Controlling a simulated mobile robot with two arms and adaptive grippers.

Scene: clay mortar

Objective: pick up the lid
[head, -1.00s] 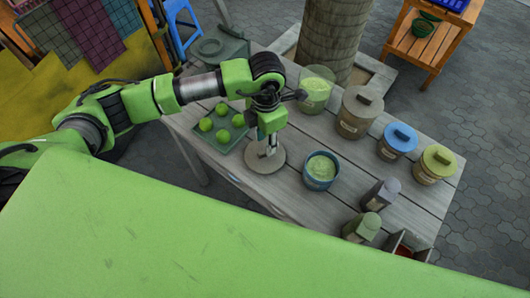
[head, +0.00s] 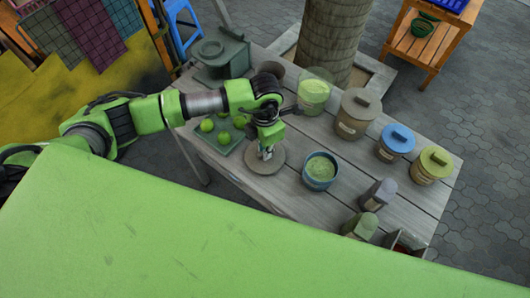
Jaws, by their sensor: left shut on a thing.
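The lid (head: 263,168) is a round, flat, grey-brown disc at the front middle of the plank table in the head view. It looks flat, and I cannot tell whether it touches the planks. My left gripper (head: 267,153) points down over its middle. Its fingers are shut at the lid's centre, where they hide the part they grip. My right gripper is not in view.
A green tray (head: 229,145) with several green balls lies just left of the lid. A bowl of green powder (head: 320,171) stands close on the right. Lidded canisters (head: 355,117) and a glass jar (head: 314,94) stand behind. Small shakers (head: 379,193) stand at front right.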

